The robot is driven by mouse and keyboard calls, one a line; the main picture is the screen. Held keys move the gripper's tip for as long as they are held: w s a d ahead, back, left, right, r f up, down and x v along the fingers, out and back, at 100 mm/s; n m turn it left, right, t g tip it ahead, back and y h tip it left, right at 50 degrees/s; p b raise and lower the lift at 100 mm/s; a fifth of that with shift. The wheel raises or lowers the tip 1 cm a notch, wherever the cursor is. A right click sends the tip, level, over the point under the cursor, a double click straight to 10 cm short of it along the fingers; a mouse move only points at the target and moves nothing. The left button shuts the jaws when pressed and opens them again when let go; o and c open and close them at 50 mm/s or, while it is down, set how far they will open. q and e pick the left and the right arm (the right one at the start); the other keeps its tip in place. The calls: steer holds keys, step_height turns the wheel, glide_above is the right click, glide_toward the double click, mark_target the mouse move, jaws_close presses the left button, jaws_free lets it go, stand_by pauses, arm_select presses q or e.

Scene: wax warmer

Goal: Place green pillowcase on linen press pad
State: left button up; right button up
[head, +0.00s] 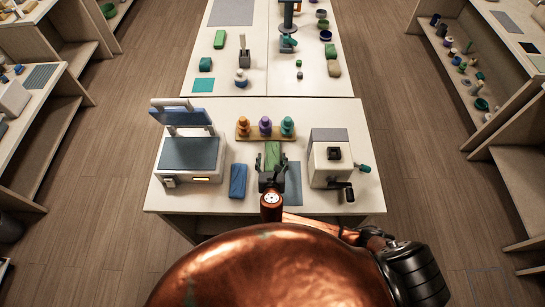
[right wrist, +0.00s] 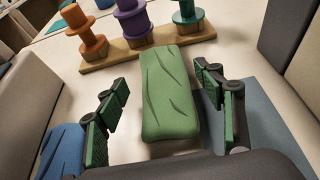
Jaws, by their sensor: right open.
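The green pillowcase (head: 273,152) is a folded, creased block lying on the table in front of a wooden rack. It also shows large in the right wrist view (right wrist: 170,98). My right gripper (head: 271,164) is open, with its fingers (right wrist: 163,80) apart on the left and right of the pillowcase; neither visibly touches it. In the head view the gripper hides the near part of the pillowcase. The linen press pad (head: 190,154) is a flat blue-grey surface on a white press at the left, its lid (head: 180,116) raised. My left gripper is not in view.
A blue folded cloth (head: 238,181) lies between press and gripper. A blue-grey mat (head: 294,184) is right of the gripper. The rack (head: 243,135) holds orange, purple and teal spools just behind the pillowcase. A cream box with a crank (head: 328,165) stands at the right.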

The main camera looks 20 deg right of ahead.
mark_target(272, 154)
steer(key=x, duration=0.3)
steer(key=shift+w+d+f, duration=0.2)
steer(key=shift+f, duration=0.15)
steer(key=shift+c, duration=0.6)
steer(key=c, duration=1.3)
steer(key=shift+o, duration=0.2)
steer(key=shift+r, duration=0.2)
